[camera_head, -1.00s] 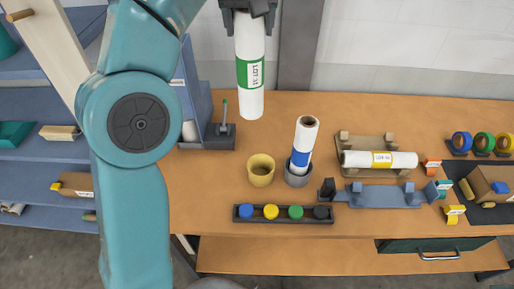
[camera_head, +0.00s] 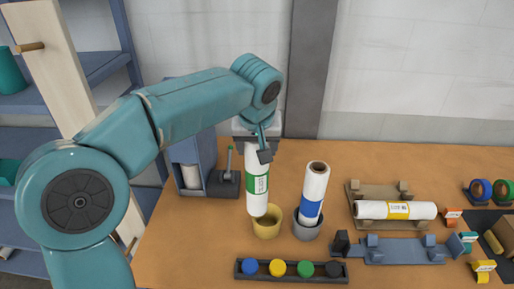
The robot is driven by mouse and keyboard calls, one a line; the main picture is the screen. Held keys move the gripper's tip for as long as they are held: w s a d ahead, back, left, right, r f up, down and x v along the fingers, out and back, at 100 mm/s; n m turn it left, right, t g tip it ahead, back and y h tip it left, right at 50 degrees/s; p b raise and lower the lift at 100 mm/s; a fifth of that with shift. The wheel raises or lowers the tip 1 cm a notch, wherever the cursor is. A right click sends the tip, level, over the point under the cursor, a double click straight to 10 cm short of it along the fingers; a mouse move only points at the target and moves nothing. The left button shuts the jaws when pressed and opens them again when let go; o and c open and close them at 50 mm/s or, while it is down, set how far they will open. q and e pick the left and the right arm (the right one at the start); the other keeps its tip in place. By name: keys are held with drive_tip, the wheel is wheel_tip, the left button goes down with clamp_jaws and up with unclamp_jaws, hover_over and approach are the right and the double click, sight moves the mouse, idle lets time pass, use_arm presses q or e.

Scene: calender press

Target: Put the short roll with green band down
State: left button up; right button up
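My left gripper (camera_head: 256,150) is shut on the upper end of the short roll with green band (camera_head: 258,184), a white roll with a label on its band. The roll hangs nearly upright. Its lower end overlaps the left part of the opening of a yellow cup (camera_head: 267,229) in the picture; I cannot tell whether it is inside the rim or just above it. My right gripper is not in view.
Just right, a roll with blue band (camera_head: 313,193) stands tilted in a grey cup (camera_head: 307,231). A roll with yellow band (camera_head: 395,210) lies on a wooden cradle (camera_head: 363,189). A tray of coloured caps (camera_head: 290,279) is in front. A dark stand with a lever (camera_head: 226,185) is behind left.

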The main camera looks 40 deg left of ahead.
use_arm(q)
drive_tip(key=shift+w+a+f, duration=0.15)
drive_tip(key=shift+f, duration=0.15)
drive_tip(key=shift+w+a+f, duration=0.2)
drive_tip(key=shift+w+f, duration=0.1)
drive_tip(key=shift+w, duration=0.2)
drive_tip(key=shift+f+b, duration=0.55)
drive_tip(key=o, duration=1.3)
drive_tip(key=shift+s+d+r, duration=0.1)
drive_tip(key=shift+s+d, duration=0.05)
drive_tip(key=shift+s, duration=0.05)
drive_tip(key=shift+o, duration=1.4)
drive_tip(key=shift+s+r, duration=0.1)
drive_tip(key=shift+s, duration=0.15)
drive_tip(key=p+v, duration=0.1)
drive_tip(key=v, duration=1.1)
drive_tip(key=shift+w+r+p, duration=0.25)
drive_tip(key=shift+r+p, duration=0.15)
drive_tip(key=shift+r, duration=0.15)
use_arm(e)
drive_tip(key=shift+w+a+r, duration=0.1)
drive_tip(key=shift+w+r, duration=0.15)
